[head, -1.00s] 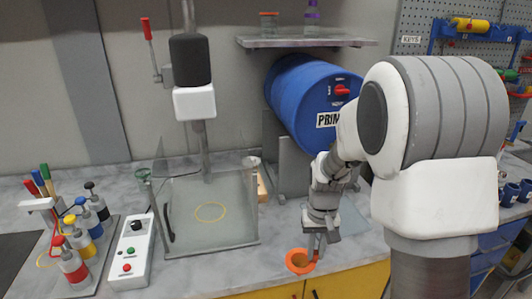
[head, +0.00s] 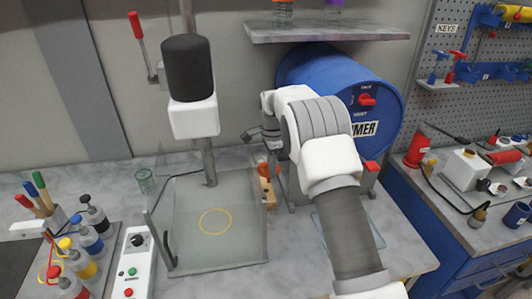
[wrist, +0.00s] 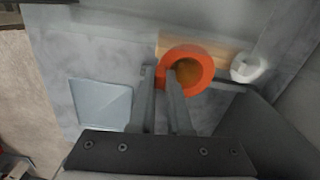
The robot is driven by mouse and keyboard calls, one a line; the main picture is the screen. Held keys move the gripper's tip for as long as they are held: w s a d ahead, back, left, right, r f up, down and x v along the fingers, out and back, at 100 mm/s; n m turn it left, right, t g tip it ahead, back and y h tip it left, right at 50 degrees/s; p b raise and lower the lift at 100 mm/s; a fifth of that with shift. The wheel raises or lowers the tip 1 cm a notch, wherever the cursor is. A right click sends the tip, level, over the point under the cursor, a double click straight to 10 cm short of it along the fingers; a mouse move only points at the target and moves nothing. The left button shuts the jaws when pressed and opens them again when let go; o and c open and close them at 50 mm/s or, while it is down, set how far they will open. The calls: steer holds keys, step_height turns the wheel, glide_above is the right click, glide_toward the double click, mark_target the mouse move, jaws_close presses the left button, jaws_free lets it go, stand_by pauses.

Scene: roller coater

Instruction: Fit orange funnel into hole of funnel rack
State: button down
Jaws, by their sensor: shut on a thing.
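The orange funnel (wrist: 208,58) is in my gripper (wrist: 160,74) in the wrist view, its wide round mouth facing the camera. One finger is inside the rim and the other outside, so the jaws are shut on its wall. The pale wooden funnel rack (wrist: 230,57) shows behind and beside the funnel. In the head view the rack (head: 268,192) stands just right of the clear guard, partly hidden by my arm, with orange (head: 262,169) at its top. The rack's hole is hidden, and I cannot tell whether the funnel touches the rack.
A white ring-shaped piece (wrist: 247,68) sits at the rack's right end in the wrist view. The clear guard (head: 212,225) stands left of the rack, and the blue drum (head: 340,95) is behind my arm. A flat pale plate (wrist: 100,104) lies on the bench.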

mark_target(268, 174)
steer(key=shift+w+a+r+m, duration=0.15)
steer(key=shift+w+a+m, duration=0.4)
steer(key=shift+w, duration=0.25)
steer(key=shift+f+b, duration=1.2)
steer(key=shift+f, duration=1.2)
steer(key=shift+f+b, duration=0.6)
steer(key=shift+f, duration=0.4)
